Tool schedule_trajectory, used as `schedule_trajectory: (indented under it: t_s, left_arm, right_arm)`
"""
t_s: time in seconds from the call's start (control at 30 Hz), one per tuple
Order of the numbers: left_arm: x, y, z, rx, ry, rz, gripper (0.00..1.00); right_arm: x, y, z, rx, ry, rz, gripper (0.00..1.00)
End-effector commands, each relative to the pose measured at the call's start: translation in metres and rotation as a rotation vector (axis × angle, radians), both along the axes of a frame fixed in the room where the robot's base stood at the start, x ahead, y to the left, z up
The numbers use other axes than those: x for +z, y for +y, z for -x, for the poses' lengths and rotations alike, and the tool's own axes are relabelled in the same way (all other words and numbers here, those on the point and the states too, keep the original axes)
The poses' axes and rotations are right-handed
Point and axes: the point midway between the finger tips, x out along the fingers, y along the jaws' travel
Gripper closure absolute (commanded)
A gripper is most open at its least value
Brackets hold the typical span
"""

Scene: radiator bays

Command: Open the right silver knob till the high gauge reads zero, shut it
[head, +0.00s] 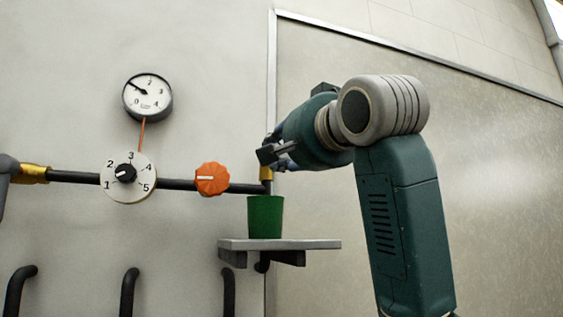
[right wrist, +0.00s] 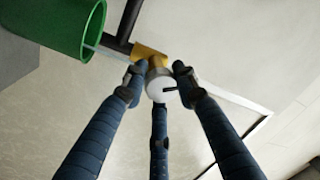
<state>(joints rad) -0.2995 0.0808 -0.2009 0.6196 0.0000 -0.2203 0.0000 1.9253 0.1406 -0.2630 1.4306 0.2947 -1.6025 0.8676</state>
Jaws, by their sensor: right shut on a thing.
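The right silver knob (right wrist: 157,82) sits on a brass fitting (right wrist: 150,55) at the pipe's right end. My right gripper (right wrist: 157,76) is shut on it, fingers around it. In the head view the gripper (head: 272,152) hides the knob, and the brass fitting (head: 266,174) shows just below. A thin pale streak, like water, runs from the fitting into the green cup (right wrist: 62,22). The high gauge (head: 148,97) has its needle pointing up and left, between 0 and 2. My left gripper is not in view.
The green cup (head: 265,217) stands on a small grey shelf (head: 325,243) below the fitting. An orange knob (head: 211,179) and a numbered white dial (head: 128,177) sit on the dark pipe to the left. Another brass fitting (head: 33,174) is at far left.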

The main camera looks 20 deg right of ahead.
Motion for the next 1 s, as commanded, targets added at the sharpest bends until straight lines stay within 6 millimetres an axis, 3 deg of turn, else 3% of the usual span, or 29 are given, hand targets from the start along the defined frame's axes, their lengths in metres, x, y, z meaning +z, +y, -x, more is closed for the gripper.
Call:
schedule_trajectory:
  t_s: [0.03,0.77,0.8,0.9,1.0]
  left_arm:
    - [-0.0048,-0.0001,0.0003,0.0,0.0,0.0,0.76]
    - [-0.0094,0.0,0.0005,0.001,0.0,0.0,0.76]
    - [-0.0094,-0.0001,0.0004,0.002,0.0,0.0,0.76]
    - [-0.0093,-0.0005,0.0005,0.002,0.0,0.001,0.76]
    - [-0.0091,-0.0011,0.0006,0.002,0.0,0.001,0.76]
  right_arm:
    - [-0.01,0.0045,-0.0032,0.007,0.022,-0.017,0.98]
    - [-0.0071,0.003,-0.0031,0.003,0.024,-0.104,0.98]
    - [-0.0071,0.003,-0.0031,0.003,0.024,-0.104,0.7]
    - [-0.0063,0.0024,-0.0028,0.002,0.023,-0.105,0.53]
    - [-0.0048,0.0016,-0.002,0.001,0.019,-0.105,0.53]
